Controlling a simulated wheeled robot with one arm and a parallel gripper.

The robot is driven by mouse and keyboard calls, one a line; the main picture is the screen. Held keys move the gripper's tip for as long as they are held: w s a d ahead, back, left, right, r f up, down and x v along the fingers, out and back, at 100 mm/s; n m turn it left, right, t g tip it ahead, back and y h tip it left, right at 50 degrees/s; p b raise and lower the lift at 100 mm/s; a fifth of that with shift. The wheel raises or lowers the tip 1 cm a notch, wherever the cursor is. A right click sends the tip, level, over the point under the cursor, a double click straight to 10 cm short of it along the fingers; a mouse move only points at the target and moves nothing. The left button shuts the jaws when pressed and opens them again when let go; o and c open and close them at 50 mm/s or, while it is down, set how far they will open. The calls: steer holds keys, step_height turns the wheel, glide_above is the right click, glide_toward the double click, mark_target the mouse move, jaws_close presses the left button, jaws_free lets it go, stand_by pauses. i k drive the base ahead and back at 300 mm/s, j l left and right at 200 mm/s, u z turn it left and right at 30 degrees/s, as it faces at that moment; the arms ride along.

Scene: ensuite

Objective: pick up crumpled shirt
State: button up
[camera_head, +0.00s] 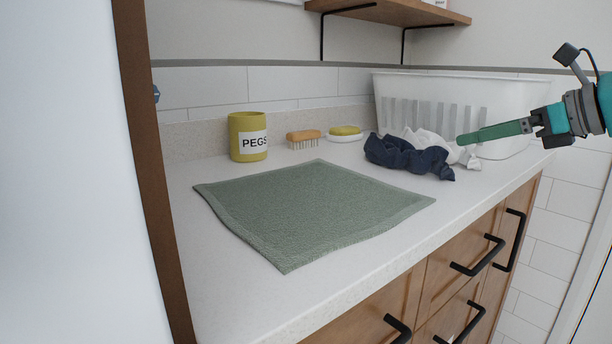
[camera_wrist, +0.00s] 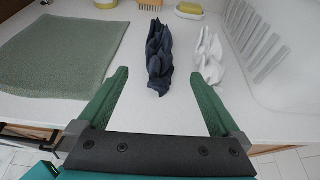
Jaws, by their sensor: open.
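A crumpled dark navy cloth (camera_head: 408,158) lies on the counter in front of the white basket. A crumpled white cloth (camera_head: 428,138) lies just behind it, partly hidden by it and my gripper. I cannot tell for sure which one is the shirt. In the wrist view the navy cloth (camera_wrist: 158,58) lies ahead, between the lines of my fingers, and the white cloth (camera_wrist: 208,58) is right of it. My gripper (camera_wrist: 160,75) is open and empty, its green fingers well apart. In the head view my gripper (camera_head: 463,139) comes in from the right, above the counter.
A white slatted basket (camera_head: 440,90) stands close behind the cloths. A green towel (camera_head: 310,210) lies flat on the counter. A yellow pegs pot (camera_head: 247,137), a wooden brush (camera_head: 304,137) and a yellow soap on a dish (camera_head: 345,131) stand along the wall. A wooden shelf (camera_head: 400,12) hangs above.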

mark_target(390, 152)
steer(key=k+l, duration=0.8)
